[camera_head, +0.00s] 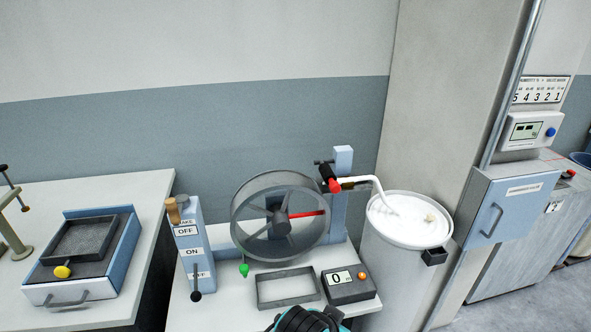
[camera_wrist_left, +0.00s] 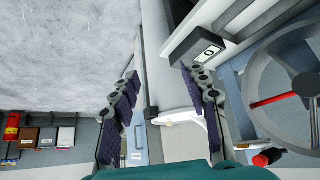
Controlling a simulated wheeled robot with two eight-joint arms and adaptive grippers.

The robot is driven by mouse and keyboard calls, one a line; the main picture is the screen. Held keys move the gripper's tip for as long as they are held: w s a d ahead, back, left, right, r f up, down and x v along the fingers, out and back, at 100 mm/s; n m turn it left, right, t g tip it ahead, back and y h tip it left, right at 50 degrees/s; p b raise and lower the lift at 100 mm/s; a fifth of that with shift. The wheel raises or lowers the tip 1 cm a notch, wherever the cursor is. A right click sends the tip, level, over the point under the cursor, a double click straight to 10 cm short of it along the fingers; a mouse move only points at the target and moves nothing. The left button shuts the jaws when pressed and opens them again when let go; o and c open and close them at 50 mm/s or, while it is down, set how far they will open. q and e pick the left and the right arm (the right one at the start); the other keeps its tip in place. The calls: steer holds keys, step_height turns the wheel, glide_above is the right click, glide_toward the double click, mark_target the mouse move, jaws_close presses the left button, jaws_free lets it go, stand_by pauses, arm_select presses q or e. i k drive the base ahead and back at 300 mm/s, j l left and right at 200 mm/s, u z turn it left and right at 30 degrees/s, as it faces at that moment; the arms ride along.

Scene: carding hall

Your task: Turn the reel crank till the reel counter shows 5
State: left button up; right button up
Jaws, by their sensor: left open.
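The reel (camera_head: 242,227) is a grey open drum with dark spokes and one red spoke, standing on the bench. A green knob (camera_head: 244,269) shows at its lower left. I cannot tell which part is its crank. The reel counter (camera_head: 341,278) shows 0 on a dark box with an orange button. The counter also appears in the left wrist view (camera_wrist_left: 209,53), with the reel (camera_wrist_left: 262,65) right of it. My left gripper (camera_wrist_left: 160,80) is open and empty, its fingers apart, near the counter. A dark and teal arm part of mine shows at the head view's bottom edge.
A lever box (camera_head: 190,250) marked OFF and ON stands left of the reel. An empty grey tray (camera_head: 287,302) lies in front of it. A red-ended fitting (camera_head: 334,185) with a white pipe leads to a white can (camera_head: 410,245) on the right.

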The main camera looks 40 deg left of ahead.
mark_target(175, 206)
steer(key=u, duration=0.45)
steer(key=j+u, duration=0.1)
steer(key=u, duration=1.15)
steer(key=j+u, duration=0.1)
steer(key=u, duration=0.35)
